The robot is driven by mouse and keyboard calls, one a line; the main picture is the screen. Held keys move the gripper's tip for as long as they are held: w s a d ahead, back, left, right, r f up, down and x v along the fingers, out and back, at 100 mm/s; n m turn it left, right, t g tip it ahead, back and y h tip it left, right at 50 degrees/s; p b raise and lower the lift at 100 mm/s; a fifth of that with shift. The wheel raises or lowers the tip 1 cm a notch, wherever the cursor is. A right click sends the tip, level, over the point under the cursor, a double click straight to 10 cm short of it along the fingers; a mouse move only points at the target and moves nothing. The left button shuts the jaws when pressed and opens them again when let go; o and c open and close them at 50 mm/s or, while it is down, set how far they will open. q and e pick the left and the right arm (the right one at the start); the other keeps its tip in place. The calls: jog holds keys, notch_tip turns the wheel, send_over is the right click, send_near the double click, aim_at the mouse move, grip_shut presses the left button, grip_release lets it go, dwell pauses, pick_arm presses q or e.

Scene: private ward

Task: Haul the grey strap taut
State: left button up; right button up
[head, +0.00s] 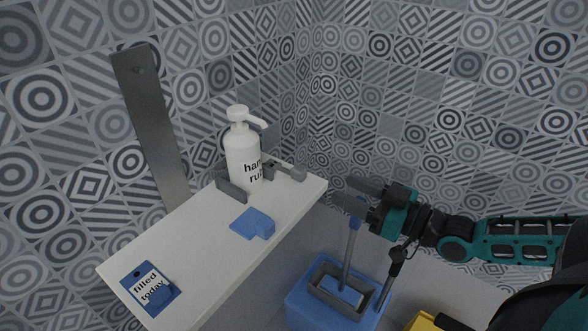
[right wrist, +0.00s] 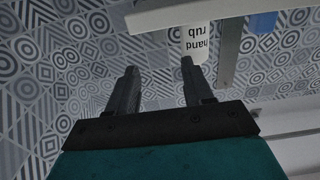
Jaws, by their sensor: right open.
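A white pump bottle marked "hand rub" (head: 243,157) stands upright on a white top (head: 190,240). A short grey piece (head: 231,190) lies at its left foot. A grey strap-like piece (head: 288,172) runs from beside the bottle towards the top's right edge. A grey bar (right wrist: 229,40) beside the bottle (right wrist: 195,45) in the right wrist view seems to be the same strap. My right gripper (head: 343,192) is open and empty, just right of the top's edge, apart from the strap. Its fingers (right wrist: 158,70) also show in the wrist view. My left gripper is out of view.
A blue pad (head: 252,223) and a blue card "filled today" (head: 150,288) lie on the white top. A tall grey plate (head: 150,120) rises behind it. Below my right gripper stands a blue bucket (head: 303,308) with upright handles. Something yellow (head: 424,321) is at the bottom.

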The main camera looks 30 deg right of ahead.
aim_at(305, 171)
jog(key=b+x, duration=0.3)
jog(key=x, duration=0.4)
jog(key=shift+w+a, duration=0.1)
jog(key=shift+w, duration=0.15)
jog(key=x, duration=0.2)
jog(key=shift+w+a, duration=0.15)
jog(key=shift+w, duration=0.1)
jog(key=shift+x, duration=1.15)
grip_shut()
